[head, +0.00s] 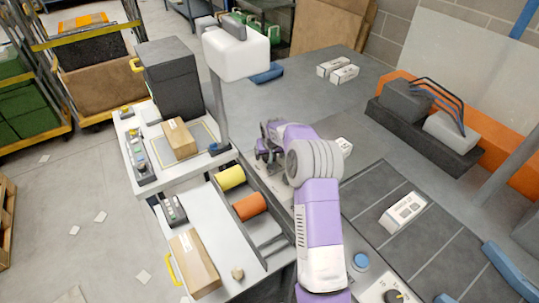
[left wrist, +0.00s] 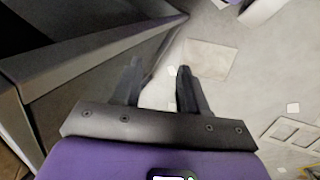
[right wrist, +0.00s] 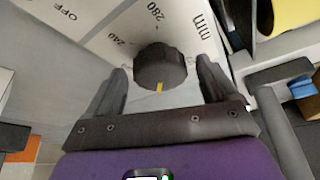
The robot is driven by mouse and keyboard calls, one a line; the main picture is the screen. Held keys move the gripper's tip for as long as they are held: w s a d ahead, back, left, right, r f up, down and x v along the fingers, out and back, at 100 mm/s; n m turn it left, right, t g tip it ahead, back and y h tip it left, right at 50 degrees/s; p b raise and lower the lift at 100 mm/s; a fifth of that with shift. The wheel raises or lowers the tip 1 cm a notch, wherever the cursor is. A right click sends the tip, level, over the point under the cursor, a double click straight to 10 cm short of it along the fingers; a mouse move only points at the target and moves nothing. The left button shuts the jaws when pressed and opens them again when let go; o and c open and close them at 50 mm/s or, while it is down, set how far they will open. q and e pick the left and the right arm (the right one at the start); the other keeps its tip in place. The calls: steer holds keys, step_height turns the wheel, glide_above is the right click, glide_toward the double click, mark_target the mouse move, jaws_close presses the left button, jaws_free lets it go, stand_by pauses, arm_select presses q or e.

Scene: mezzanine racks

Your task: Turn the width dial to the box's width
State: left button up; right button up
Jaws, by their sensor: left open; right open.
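The width dial (right wrist: 160,68) is a round black knob with a yellow mark, on a white panel (right wrist: 195,20) printed with 240, 280 and mm. In the right wrist view the yellow mark is on the knob's side nearest my gripper. My right gripper (right wrist: 162,70) is open, one finger on each side of the knob; I cannot tell whether they touch it. In the head view my right gripper (head: 266,150) hides the dial. One cardboard box (head: 179,139) sits on the white scale table; another (head: 194,265) lies on the lower bench. My left gripper (left wrist: 157,75) is open and empty above the floor.
Yellow (head: 230,177) and orange (head: 249,207) rollers lie left of my right arm. A blue button (head: 361,260) is at the lower right. Open floor (head: 80,200) is at the left.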

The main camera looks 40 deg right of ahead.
steer(key=c, duration=1.1)
steer(key=shift+o, duration=0.2)
steer(key=shift+n+y, duration=0.3)
steer(key=shift+n, duration=0.6)
steer(key=o, duration=1.1)
steer(key=shift+c, duration=0.2)
steer(key=p+v, duration=0.1)
steer(key=v, duration=0.6)
steer(key=shift+s+r, duration=0.2)
steer(key=shift+r, duration=0.05)
